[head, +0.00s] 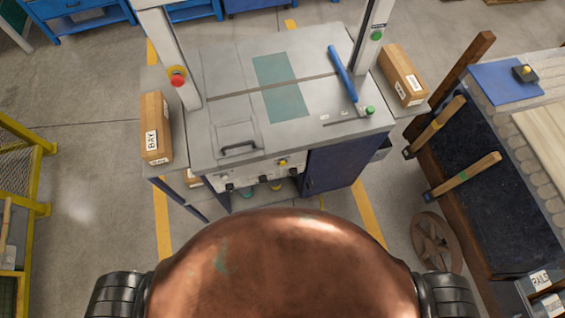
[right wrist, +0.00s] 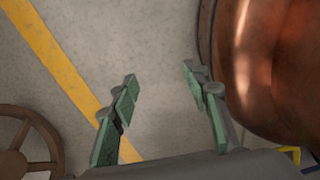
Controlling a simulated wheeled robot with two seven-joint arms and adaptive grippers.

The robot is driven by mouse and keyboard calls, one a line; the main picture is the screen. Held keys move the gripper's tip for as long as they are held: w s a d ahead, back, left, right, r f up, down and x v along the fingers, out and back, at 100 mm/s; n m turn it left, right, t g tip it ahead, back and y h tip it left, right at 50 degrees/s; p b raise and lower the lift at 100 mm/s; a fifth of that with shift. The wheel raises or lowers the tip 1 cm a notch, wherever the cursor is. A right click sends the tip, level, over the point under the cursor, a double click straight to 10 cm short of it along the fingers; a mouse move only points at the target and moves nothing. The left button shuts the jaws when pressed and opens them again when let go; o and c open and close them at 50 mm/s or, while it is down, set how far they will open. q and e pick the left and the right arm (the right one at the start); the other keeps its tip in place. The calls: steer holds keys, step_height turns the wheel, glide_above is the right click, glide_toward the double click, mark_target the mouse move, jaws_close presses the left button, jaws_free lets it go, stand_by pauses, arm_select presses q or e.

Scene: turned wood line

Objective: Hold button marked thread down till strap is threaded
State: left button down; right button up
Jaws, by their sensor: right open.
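The strapping machine (head: 220,62) stands ahead in the head view, with a grey top, a slot across it and an arch over it. Its front panel (head: 240,181) carries several small dark controls and a yellow button (head: 282,163). The panel's markings are too small to read, so I cannot tell which button is marked thread. My right gripper (right wrist: 159,76) is open and empty in the right wrist view, above the bare floor beside my copper body. It is away from the machine. My left gripper is in neither view.
A red stop button (head: 177,80) is on the left post. A green knob (head: 370,111) and a blue bar (head: 342,73) are on the right of the top. Cardboard boxes (head: 156,128) flank it. A workbench (head: 490,150) and handwheel (head: 436,243) stand right.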

steer(key=shift+a, duration=0.1)
steer(key=shift+c, duration=0.2)
steer(key=shift+a, duration=0.2)
steer(key=c, duration=0.6)
jaws_close()
steer(key=shift+d, duration=0.2)
stand_by(0.6)
